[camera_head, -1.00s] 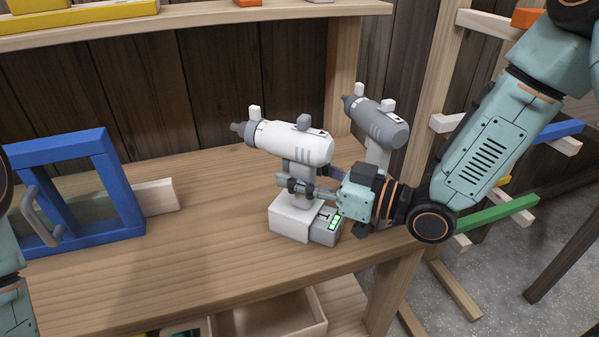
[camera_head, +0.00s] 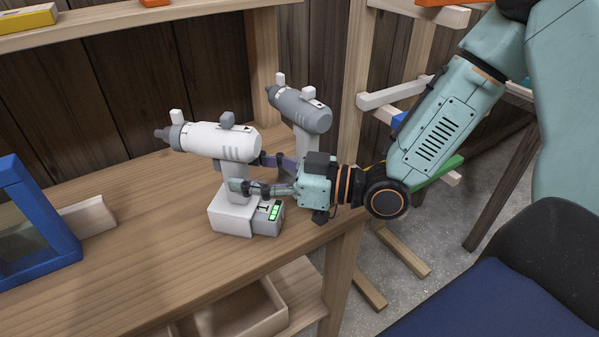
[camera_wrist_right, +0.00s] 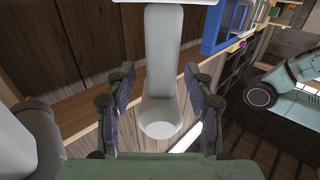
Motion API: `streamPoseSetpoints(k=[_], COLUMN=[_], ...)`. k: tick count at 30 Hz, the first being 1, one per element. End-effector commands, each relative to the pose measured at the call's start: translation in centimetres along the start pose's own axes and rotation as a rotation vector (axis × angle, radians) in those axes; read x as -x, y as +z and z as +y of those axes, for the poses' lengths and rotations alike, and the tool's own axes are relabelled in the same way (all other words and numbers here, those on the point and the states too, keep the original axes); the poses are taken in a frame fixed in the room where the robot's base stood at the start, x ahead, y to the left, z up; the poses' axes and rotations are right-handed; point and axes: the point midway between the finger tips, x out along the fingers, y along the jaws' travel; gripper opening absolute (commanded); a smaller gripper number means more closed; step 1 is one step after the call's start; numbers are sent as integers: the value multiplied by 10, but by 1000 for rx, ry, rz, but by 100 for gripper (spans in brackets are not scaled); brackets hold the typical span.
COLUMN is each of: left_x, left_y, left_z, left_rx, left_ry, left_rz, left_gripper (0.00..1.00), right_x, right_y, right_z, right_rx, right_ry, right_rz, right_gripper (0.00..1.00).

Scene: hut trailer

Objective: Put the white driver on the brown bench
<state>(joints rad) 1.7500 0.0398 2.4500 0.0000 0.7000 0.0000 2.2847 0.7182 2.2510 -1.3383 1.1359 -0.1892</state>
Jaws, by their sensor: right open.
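The white driver (camera_head: 215,140) stands upright on its white base on a light-brown wooden bench (camera_head: 120,270), its nose to the left. A grey battery block with a green display is at the base's right side. My right gripper (camera_head: 252,174) reaches in from the right at the driver's handle, with its fingers apart. In the right wrist view the pale handle (camera_wrist_right: 163,60) runs between the two open fingers of the right gripper (camera_wrist_right: 160,100), with gaps on both sides.
A grey driver (camera_head: 302,112) stands close behind the white one. A blue frame (camera_head: 40,215) is at the left. A wooden rack (camera_head: 390,95) and a dark blue padded seat (camera_head: 490,305) are at the right. The bench front has free room.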

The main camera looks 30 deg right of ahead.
Motion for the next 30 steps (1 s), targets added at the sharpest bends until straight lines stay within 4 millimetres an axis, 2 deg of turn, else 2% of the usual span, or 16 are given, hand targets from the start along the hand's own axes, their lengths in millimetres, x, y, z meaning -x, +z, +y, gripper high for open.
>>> streamPoseSetpoints(k=[30], left_x=[69], left_y=[0], left_z=[0], left_rx=[0], left_ry=[0], left_rz=[0], left_gripper=[39], right_x=[80], right_y=[-3], right_z=[0], right_rx=[1], right_ry=[2], right_rz=[1], right_gripper=[53])
